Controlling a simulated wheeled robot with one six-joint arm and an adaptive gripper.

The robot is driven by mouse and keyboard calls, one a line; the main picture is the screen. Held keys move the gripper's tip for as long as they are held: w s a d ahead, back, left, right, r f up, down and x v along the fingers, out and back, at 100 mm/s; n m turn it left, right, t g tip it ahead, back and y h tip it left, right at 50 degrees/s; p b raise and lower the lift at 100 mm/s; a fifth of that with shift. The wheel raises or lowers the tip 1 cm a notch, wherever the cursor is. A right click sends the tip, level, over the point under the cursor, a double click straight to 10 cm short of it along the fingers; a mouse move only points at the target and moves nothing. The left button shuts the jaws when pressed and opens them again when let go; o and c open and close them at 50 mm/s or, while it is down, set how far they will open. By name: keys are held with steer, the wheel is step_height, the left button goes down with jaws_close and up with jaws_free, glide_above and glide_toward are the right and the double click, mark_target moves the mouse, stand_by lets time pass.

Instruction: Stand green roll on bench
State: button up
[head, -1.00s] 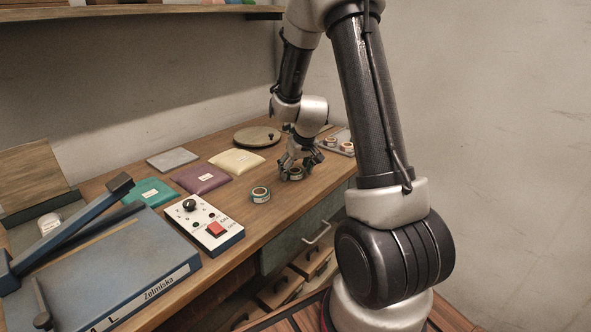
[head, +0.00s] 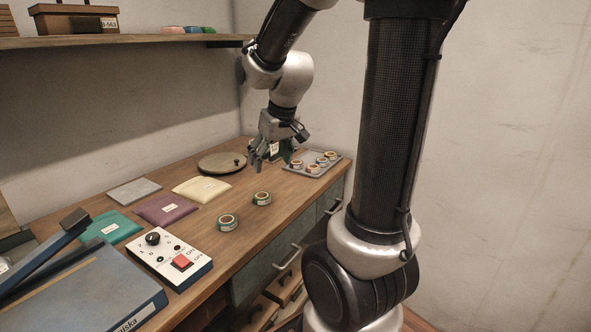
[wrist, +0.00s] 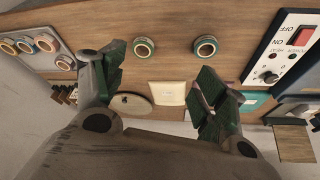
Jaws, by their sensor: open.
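Two green rolls stand on the wooden bench, each with its ring opening facing up and a pale label band on its side. The roll nearer the tray (head: 262,203) also shows in the wrist view (wrist: 144,53). The roll nearer the switch box (head: 227,227) shows in the wrist view (wrist: 206,53) too. The bench (head: 245,240) is bare around both. My gripper (head: 268,165) is open and empty, raised above the bench and apart from both rolls. In the wrist view its fingers (wrist: 162,78) are spread wide.
A grey tray (head: 337,165) with several rolls lies at the bench's far right end. A round board (head: 215,161), a cream packet (head: 200,187), a purple packet (head: 160,212) and a switch box (head: 195,268) also occupy the bench. A shelf (head: 150,41) runs along the wall.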

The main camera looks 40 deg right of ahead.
steer(key=s+a+r, duration=0.1)
steer(key=s+r, duration=0.1)
steer(key=s, duration=0.7)
steer(key=s+a+r, duration=0.2)
steer(key=s+r, duration=0.1)
steer(key=s, duration=0.7)
steer(key=shift+a, duration=0.25)
steer(key=shift+w, duration=0.1)
